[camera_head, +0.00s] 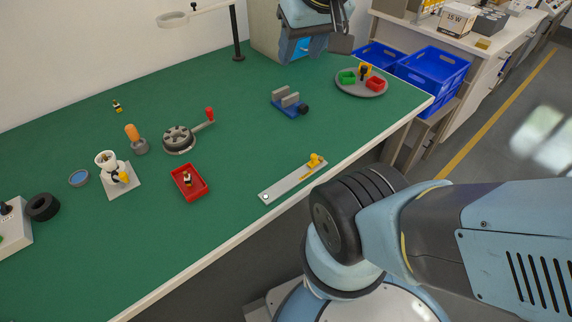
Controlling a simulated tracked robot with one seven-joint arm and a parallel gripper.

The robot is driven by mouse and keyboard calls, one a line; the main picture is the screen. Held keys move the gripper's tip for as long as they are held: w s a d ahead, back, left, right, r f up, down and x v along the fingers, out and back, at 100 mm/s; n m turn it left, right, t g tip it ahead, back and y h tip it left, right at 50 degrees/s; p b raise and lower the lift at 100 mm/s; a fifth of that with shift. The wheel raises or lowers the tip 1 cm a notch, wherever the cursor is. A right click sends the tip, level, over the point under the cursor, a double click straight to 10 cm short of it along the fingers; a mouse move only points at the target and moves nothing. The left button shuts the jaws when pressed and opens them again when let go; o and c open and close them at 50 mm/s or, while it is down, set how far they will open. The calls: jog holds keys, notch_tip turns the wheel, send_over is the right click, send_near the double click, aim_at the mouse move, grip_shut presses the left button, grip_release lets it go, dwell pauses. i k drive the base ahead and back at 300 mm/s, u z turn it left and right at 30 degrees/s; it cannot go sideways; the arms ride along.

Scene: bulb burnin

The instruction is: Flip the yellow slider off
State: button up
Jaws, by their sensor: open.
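The yellow slider (315,160) sits at the far right end of a flat light-grey metal strip (288,182). My gripper (318,42) is at the top of the view, partly cut off, above the back of the table. It is open and well apart from the slider, with nothing seen between its jaws. The fine shape of the slider is too small to tell.
A red tray (189,183), a round grey fixture with a red-handled lever (179,139), a blue vise (290,104) and a grey turntable (361,89) with coloured bins stand around on the green table (235,225). My arm covers the lower right. Blue crates (433,68) stand beyond the table.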

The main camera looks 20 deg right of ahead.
aim_at(313, 156)
jog(key=z, duration=0.55)
jog(key=k, duration=1.5)
jog(key=u, duration=0.4)
jog(key=i, duration=1)
